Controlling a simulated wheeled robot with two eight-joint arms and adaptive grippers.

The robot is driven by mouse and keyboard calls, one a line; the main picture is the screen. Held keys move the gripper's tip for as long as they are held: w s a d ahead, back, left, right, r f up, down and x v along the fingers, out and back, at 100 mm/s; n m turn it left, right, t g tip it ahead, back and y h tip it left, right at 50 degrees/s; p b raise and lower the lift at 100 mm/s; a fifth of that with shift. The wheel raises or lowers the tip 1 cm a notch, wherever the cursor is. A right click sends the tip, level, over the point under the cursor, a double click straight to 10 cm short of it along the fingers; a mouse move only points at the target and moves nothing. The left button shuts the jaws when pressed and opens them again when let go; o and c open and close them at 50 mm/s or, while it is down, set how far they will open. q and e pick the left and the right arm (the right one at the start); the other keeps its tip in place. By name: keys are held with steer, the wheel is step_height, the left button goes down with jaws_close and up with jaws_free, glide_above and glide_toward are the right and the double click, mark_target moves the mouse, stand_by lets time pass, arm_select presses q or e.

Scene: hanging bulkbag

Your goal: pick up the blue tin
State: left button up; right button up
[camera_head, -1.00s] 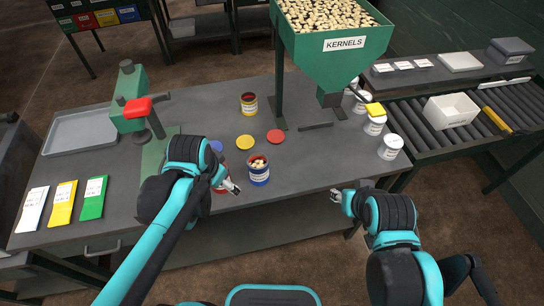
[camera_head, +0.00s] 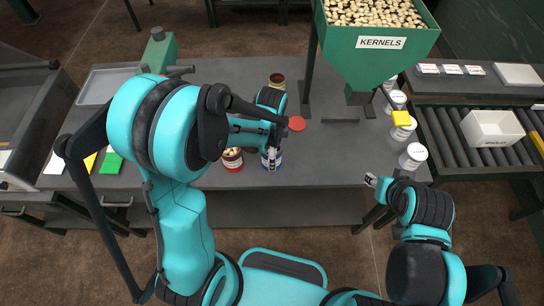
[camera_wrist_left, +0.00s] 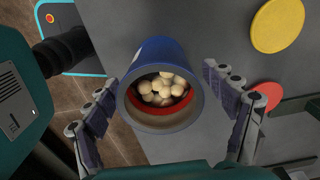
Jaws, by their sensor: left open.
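The blue tin (camera_head: 277,164) stands on the bench near its front edge, partly hidden by my left gripper (camera_head: 271,153) in the head view. In the left wrist view the blue tin (camera_wrist_left: 158,52) is open-topped, with pale kernels inside and a red band below the inner rim. My left gripper (camera_wrist_left: 165,115) is open, with one finger on each side of the tin. Gaps show between the fingers and the tin, and nothing is held. My right gripper (camera_head: 371,180) is away to the right, near the bench's front edge; its jaw opening is too small to tell.
A red tin (camera_head: 232,161) with kernels stands just left of the blue one. A red lid (camera_head: 297,123) and a yellow lid (camera_wrist_left: 278,24) lie nearby. Another tin (camera_head: 277,80) stands farther back. White tubs (camera_head: 413,156) line the right side, below the kernels hopper (camera_head: 378,48).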

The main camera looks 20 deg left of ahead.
arm_select(q)
step_height(320, 180, down, 3)
steer(key=shift+b, duration=0.3)
steer(key=c, duration=1.4)
steer(key=shift+r, duration=0.15)
